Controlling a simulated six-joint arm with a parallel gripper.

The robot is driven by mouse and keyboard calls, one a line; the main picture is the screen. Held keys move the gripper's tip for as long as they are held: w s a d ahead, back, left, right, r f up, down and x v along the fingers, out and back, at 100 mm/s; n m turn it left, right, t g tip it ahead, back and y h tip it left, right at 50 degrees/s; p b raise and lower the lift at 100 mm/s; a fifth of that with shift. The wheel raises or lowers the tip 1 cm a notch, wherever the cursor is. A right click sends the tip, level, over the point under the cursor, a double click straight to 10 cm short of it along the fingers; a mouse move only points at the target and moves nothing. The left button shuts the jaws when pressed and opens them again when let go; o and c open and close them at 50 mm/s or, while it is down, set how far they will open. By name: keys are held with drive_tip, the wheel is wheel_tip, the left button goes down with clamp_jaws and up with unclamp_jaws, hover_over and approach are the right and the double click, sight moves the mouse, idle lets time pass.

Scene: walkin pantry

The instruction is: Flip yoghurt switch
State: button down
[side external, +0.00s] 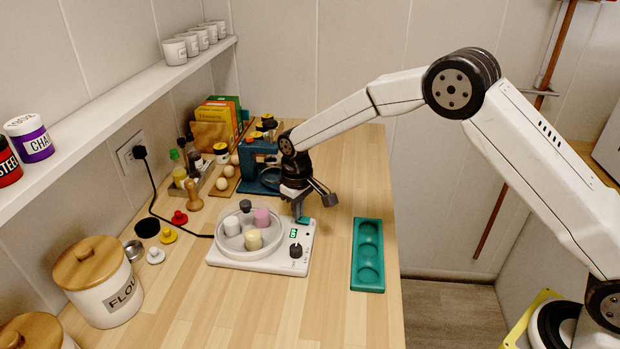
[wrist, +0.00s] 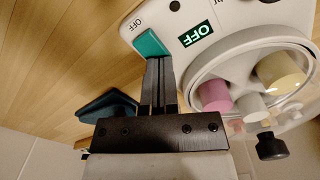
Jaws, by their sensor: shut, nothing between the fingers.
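The yoghurt maker (side external: 225,258) is a white appliance on the wooden counter, with a round clear-walled bowl holding pink, yellow and white jars. Its teal rocker switch (wrist: 150,46) sits at the body's corner, with the word OFF printed beside it. The small display (wrist: 197,34) reads OFF in green. My gripper (side external: 299,212) is shut and empty, above the far right corner of the appliance. In the wrist view, its closed fingertips (wrist: 157,62) are at the near edge of the teal switch and cover a little of it. I cannot tell whether they touch it.
A dark knob (side external: 296,251) stands on the appliance. A teal tray (side external: 368,283) with round wells lies to its right. A blue machine (side external: 247,160) stands behind. A flour canister (side external: 100,285) and small colored pegs are on the left. The front counter is clear.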

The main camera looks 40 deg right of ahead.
drive_tip(key=shift+f, duration=0.25)
drive_tip(key=shift+s, duration=0.1)
drive_tip(key=shift+r, duration=3.6)
drive_tip(key=shift+d, duration=0.1)
drive_tip(key=shift+s+d+r, duration=0.1)
drive_tip(key=shift+s, duration=0.05)
drive_tip(key=s+d+m+t, duration=0.1)
drive_tip(key=s+d, duration=0.4)
drive_tip(key=s, duration=0.8)
drive_tip(key=s+d+m+t, duration=0.1)
drive_tip(key=s+d, duration=0.4)
drive_tip(key=s, duration=0.7)
drive_tip(key=shift+s+m+t, duration=0.3)
drive_tip(key=shift+s+m, duration=0.05)
drive_tip(key=shift+m, duration=0.15)
